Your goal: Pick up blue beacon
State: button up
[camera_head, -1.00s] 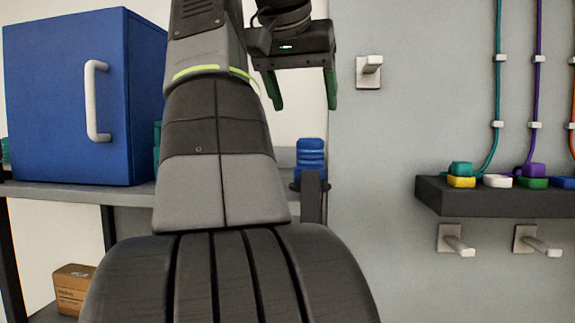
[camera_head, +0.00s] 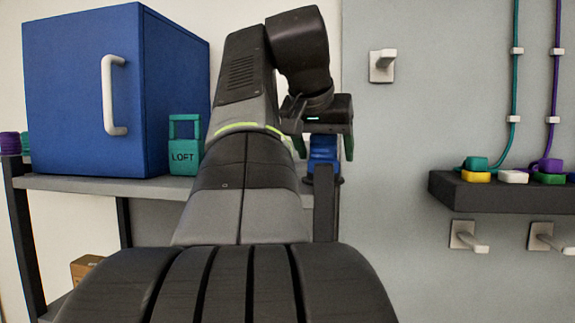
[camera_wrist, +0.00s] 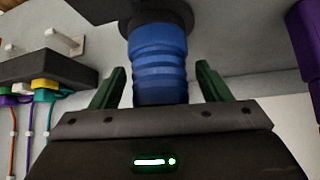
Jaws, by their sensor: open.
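The blue beacon (camera_head: 322,150) is a ribbed blue block at the right end of the shelf, partly hidden by my gripper and arm. It shows large in the wrist view (camera_wrist: 158,65), with a dark round base at its top in that picture. My gripper (camera_head: 325,148) is open and just above the beacon in the head view. In the wrist view my gripper's (camera_wrist: 160,75) green fingers stand on either side of the beacon's near end, with a gap visible at each side. I see no clear contact.
A purple object (camera_wrist: 305,40) is at the wrist view's right edge.

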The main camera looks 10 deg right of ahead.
jog(key=shift+w+d+f, duration=0.2)
jog(key=shift+w+f, duration=0.2)
jog(key=shift+f, duration=0.05)
jog(key=c, duration=1.4)
jog(key=shift+o, duration=0.2)
jog(key=shift+r, duration=0.1)
